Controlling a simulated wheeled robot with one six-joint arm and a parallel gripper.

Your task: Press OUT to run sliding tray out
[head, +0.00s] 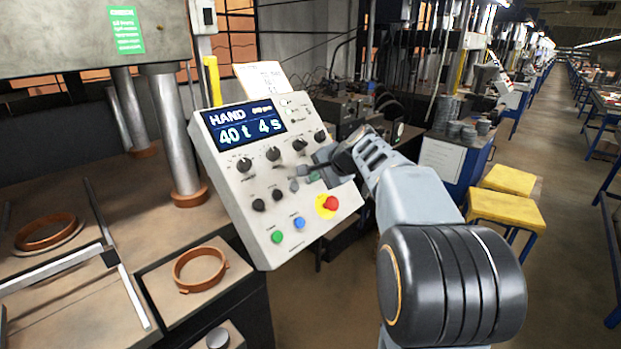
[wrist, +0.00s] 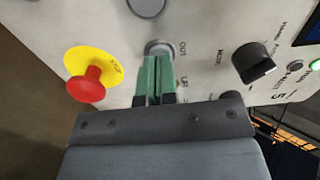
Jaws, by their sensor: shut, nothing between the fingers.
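The control panel (head: 225,190) is a tilted pale box with a display reading HAND, 40 t and 4 s. In the wrist view, the grey round OUT button (wrist: 158,47) sits beside its OUT label. My gripper (wrist: 157,60) is shut and empty, its green fingertips right at the button and covering its near edge. I cannot tell whether they touch or press it. In the head view my gripper (head: 310,178) is at the panel's right side, and I cannot make out the OUT button there.
A red stop button on yellow (head: 327,206) is close to my gripper; it also shows in the wrist view (wrist: 86,86). A black MODE knob (wrist: 253,62) is on the other side. Green (head: 277,237) and blue (head: 299,223) buttons sit lower. Orange rings (head: 200,268) lie left, by the press columns.

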